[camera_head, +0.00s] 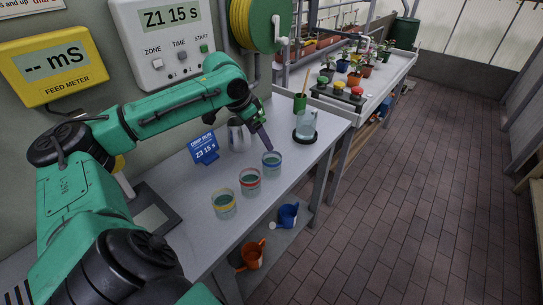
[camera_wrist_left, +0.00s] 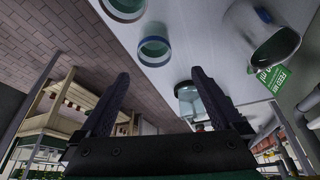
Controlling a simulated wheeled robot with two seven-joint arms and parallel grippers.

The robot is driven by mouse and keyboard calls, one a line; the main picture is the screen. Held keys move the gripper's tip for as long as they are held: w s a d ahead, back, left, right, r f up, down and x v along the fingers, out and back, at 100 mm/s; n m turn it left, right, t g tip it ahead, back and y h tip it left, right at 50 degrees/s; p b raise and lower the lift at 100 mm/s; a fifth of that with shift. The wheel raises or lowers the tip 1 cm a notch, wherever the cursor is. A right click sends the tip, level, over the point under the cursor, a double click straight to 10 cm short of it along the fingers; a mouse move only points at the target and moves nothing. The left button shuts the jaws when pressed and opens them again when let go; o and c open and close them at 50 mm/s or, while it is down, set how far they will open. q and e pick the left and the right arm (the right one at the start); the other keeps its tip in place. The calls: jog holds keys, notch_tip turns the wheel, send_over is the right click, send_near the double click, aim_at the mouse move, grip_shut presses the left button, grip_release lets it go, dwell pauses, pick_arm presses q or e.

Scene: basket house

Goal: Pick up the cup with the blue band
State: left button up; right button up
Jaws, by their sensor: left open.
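The cup with the blue band (camera_head: 272,166) stands upright on the grey bench, at the right end of a row of three clear cups. The red-banded cup (camera_head: 250,184) and the yellow-banded cup (camera_head: 224,206) stand to its left and nearer. My left gripper (camera_head: 268,146) is tilted down just above and behind the blue-banded cup. In the left wrist view my left gripper (camera_wrist_left: 160,75) is open and empty. My right gripper is not in view.
A metal jug (camera_head: 236,136) and a blue sign (camera_head: 204,148) stand behind the cups. A clear pitcher (camera_head: 306,124) on a black disc stands to the right, with a green pot (camera_head: 300,103) behind it. Watering cans (camera_head: 288,215) sit on the lower shelf.

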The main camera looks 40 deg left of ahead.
aim_at(272, 165)
pick_arm(q)
jog(key=x, duration=0.2)
jog(key=p+x, duration=0.1)
jog(key=x, duration=0.1)
jog(key=d+x, duration=0.1)
jog(key=x, duration=0.2)
jog(key=shift+s+f+p, duration=0.1)
jog(key=shift+s+p, duration=0.15)
jog(key=shift+p, duration=0.1)
jog(key=p+x, duration=0.1)
jog(key=x, duration=0.5)
jog(key=shift+w+f, duration=0.2)
jog(key=shift+f, duration=0.1)
jog(key=c, duration=1.4)
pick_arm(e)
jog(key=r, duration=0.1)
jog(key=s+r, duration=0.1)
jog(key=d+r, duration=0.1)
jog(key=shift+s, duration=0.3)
